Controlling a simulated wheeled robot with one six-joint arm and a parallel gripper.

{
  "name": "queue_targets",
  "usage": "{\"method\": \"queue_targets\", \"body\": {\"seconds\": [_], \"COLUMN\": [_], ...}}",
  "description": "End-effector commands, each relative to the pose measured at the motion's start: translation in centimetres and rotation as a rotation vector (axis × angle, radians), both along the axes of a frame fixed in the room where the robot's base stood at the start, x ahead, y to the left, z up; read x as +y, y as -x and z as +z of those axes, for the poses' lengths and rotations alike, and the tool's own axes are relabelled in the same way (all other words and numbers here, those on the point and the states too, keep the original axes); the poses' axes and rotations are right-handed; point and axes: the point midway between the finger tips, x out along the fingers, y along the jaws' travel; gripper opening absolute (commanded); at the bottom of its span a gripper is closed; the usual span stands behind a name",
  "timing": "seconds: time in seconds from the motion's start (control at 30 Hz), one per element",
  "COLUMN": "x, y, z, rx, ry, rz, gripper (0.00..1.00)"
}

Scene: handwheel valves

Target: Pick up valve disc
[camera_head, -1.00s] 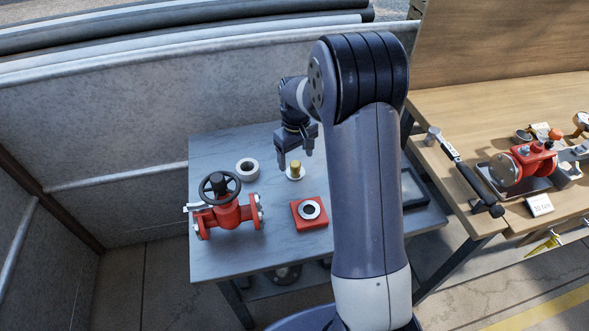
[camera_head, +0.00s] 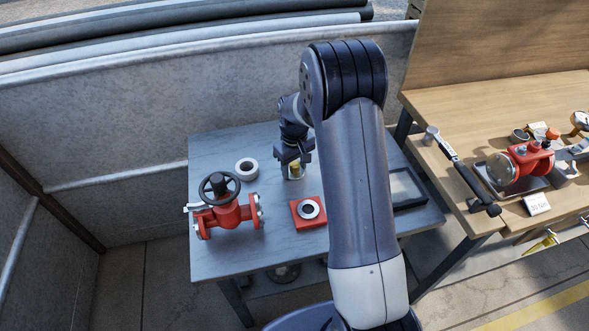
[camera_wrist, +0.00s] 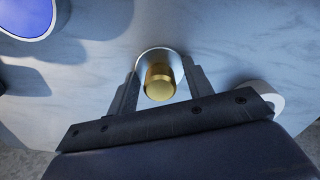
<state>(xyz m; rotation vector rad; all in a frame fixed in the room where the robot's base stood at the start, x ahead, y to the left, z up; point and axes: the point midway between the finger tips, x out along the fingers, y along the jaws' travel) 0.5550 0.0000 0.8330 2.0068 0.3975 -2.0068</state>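The valve disc is a pale round disc with a brass-coloured stem (camera_head: 294,171) standing up on the grey table, and my gripper is over it. In the wrist view the stem (camera_wrist: 159,82) lies between my two fingers, with the disc's pale rim (camera_wrist: 158,52) behind it. My gripper (camera_head: 294,168) points down at the disc. It also shows in the wrist view (camera_wrist: 163,90), open, with a gap visible between the stem and each finger. The lower part of the disc is partly hidden by my fingers in the head view.
A red valve with a black handwheel (camera_head: 221,203) stands at the table's left. A dark tray (camera_head: 405,187) is at right.

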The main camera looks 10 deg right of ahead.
Motion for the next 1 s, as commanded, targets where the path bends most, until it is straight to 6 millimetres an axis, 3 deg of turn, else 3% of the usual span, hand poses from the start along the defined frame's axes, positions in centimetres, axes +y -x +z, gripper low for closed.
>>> {"method": "queue_targets", "body": {"seconds": [0.33, 0.57, 1.0], "x": [0.0, 0.0, 0.0], "y": [0.0, -0.1, -0.1], "z": [0.1, 0.4, 8.2], "rx": [-0.001, -0.002, -0.004], "ry": [0.000, 0.000, 0.000], "rz": [0.000, 0.000, 0.000], "gripper": [0.19, 0.18, 0.18]}}
